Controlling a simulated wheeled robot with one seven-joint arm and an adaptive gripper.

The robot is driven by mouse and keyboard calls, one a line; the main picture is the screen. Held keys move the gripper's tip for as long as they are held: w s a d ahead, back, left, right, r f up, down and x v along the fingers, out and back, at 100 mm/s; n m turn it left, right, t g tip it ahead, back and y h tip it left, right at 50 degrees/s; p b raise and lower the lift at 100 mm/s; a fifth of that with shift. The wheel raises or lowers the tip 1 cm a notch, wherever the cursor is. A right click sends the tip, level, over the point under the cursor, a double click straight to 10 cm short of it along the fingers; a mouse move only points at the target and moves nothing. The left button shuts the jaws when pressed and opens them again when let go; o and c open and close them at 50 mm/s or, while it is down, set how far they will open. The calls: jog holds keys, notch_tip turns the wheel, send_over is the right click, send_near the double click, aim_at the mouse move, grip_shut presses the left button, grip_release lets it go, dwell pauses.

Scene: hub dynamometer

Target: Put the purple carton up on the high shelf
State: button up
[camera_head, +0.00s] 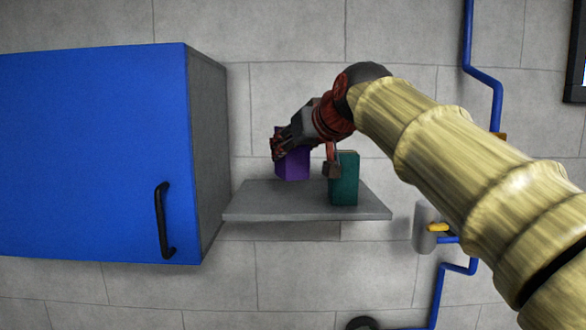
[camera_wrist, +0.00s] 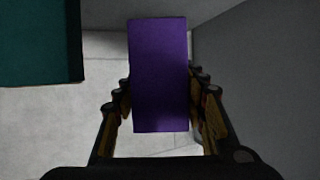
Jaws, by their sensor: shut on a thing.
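The purple carton (camera_head: 293,164) is between the fingers of my gripper (camera_head: 304,158), over the grey high shelf (camera_head: 265,203) on the wall. My gripper is shut on it, with one finger on each side, as the wrist view also shows with the carton (camera_wrist: 159,80) upright between the fingers (camera_wrist: 160,105). The carton's lower edge shows near the back edge of the shelf. I cannot tell whether it touches the shelf or hangs just above it. The fingers and wrist hide part of its top.
A teal carton (camera_head: 344,180) stands on the shelf close to the right of my gripper. A blue-doored cabinet (camera_head: 95,150) with a black handle is to the left, its grey side facing the shelf. The shelf's front left is bare.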

aim_at(293, 170)
jog(key=shift+w+f, duration=0.55)
jog(key=shift+f, duration=0.05)
jog(key=f, duration=0.3)
jog(key=shift+w+d, duration=0.15)
jog(key=shift+w, duration=0.2)
jog(key=shift+f, duration=0.5)
jog(key=shift+f, duration=0.2)
jog(key=o, duration=1)
jog(key=shift+r, duration=0.1)
